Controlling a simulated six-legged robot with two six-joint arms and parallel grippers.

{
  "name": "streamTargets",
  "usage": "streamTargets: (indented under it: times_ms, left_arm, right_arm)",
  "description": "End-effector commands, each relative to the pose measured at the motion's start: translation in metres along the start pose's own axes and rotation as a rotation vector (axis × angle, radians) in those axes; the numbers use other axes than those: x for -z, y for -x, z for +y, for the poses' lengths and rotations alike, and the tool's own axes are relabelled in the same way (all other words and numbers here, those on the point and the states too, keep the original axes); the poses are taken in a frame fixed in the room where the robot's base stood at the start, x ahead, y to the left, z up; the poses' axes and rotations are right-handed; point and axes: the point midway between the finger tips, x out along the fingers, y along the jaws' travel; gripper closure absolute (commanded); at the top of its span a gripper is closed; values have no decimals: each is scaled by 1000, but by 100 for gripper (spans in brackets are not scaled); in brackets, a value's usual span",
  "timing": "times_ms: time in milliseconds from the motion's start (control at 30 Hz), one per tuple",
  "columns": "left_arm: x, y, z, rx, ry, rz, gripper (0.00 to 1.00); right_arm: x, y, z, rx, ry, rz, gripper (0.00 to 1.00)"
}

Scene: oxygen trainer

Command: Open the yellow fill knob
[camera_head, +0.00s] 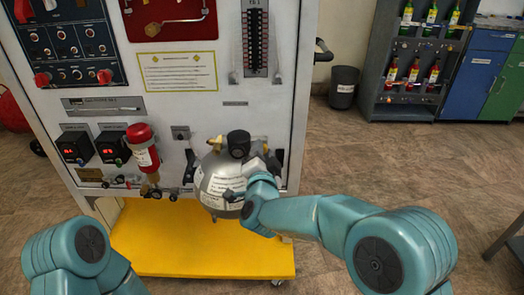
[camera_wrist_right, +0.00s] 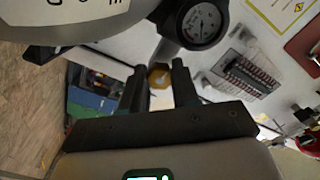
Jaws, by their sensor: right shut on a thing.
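A small yellow knob (camera_wrist_right: 159,76) shows in the right wrist view, below the black gauge (camera_wrist_right: 201,23). My right gripper (camera_wrist_right: 160,70) has one dark finger on each side of it and is shut on it. In the head view my right gripper (camera_head: 262,166) is at the right side of the round grey tank (camera_head: 215,182), just below the black gauge (camera_head: 239,143). My left gripper is out of view; only part of my left arm shows at the lower left.
The white trainer panel (camera_head: 180,110) stands behind the tank. A red-and-white cylinder (camera_head: 143,148) is left of it. A yellow base plate (camera_head: 190,240) lies below. A black handle (camera_head: 322,50) sticks out at the panel's right edge.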

Motion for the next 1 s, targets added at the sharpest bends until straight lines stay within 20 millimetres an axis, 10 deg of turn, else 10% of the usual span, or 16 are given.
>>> streamTargets:
  times_ms: [1000]
  left_arm:
    - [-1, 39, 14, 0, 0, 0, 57]
  right_arm:
    - [2, 0, -1, 0, 965, 0, 100]
